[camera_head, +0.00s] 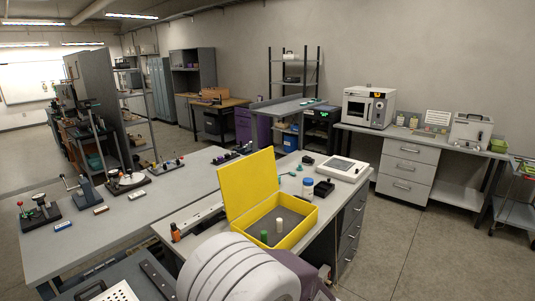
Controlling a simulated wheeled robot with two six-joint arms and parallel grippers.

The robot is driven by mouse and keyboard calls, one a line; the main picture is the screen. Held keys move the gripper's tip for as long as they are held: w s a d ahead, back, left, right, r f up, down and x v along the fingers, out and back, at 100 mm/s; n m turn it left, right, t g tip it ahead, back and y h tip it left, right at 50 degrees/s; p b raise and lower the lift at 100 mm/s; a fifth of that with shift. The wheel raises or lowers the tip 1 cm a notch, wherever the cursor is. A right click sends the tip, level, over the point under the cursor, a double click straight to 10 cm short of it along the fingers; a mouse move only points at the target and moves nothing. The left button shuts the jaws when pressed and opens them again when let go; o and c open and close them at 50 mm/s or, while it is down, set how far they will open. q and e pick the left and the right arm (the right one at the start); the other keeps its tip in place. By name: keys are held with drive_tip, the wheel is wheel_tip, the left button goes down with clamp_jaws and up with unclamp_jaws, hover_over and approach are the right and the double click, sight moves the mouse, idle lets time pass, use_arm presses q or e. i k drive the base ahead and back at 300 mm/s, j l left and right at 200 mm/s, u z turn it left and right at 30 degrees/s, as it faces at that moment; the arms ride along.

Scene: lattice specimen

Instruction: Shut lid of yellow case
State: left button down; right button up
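The yellow case (307,222) stands on the workbench near the middle of the view. Its yellow lid (250,182) is open and stands up, leaning back, along the case's far left side. Inside on the dark floor (293,219) are a green cylinder (264,237) and a pale cylinder (279,225), both upright. The near left corner of the case is partly hidden behind a large pale ribbed shape at the bottom. Neither of my grippers is in view.
A blue-lidded jar (308,188) and a black holder (324,188) stand just behind the case. A white framed panel (343,168) lies farther back. A small orange-brown bottle (175,232) stands left of the case. Floor at right (400,240) is clear.

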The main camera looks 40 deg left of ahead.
sight(244, 183)
drive_tip(key=i+u, duration=0.3)
drive_tip(key=i, duration=0.2)
drive_tip(key=i+l+u, duration=0.25)
drive_tip(key=i, duration=0.2)
drive_tip(key=i+l+u, duration=0.15)
drive_tip(key=i+u, duration=0.15)
drive_tip(key=i, duration=0.2)
